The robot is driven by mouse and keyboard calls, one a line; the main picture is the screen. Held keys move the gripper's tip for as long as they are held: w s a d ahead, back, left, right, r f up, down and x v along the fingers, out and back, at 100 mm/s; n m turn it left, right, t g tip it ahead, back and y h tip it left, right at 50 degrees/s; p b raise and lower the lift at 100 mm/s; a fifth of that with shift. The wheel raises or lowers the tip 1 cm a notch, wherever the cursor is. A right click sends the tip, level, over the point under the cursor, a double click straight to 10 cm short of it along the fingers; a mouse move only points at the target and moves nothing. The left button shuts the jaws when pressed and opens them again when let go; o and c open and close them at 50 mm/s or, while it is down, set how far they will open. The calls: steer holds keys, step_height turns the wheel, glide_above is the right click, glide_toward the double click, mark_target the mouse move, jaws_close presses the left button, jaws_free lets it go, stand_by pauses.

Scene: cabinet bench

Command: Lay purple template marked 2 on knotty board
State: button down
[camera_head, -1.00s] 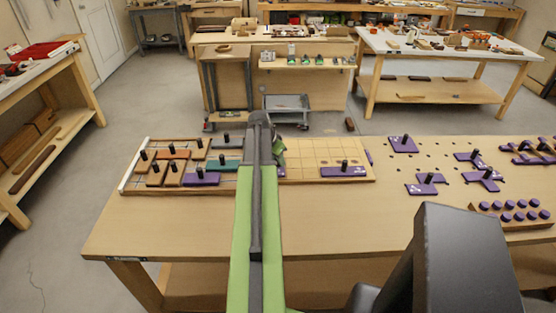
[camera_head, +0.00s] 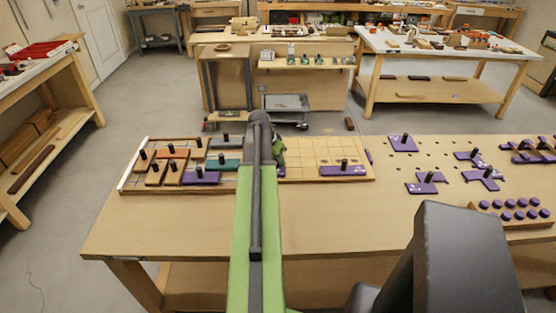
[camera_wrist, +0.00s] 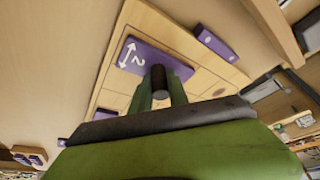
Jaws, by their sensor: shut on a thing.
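The purple template marked 2 (camera_wrist: 138,58) shows in the wrist view, with a white 2 and a double arrow on its top. My gripper (camera_wrist: 160,84) is shut on its black knob (camera_wrist: 158,78). The template is over the pale squared board (camera_wrist: 200,78); I cannot tell whether it touches.
Another purple template (camera_head: 344,170) lies on the board's right part. Wooden, orange, teal and purple templates (camera_head: 200,177) with upright knobs crowd the left part. More purple templates (camera_head: 426,184) and a rack of purple discs (camera_head: 515,214) are at right. The front bench top is clear.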

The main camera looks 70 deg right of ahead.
steer(key=c, duration=0.8)
jaws_free()
step_height(320, 180, up, 8)
steer(key=p, duration=0.8)
stand_by(0.5)
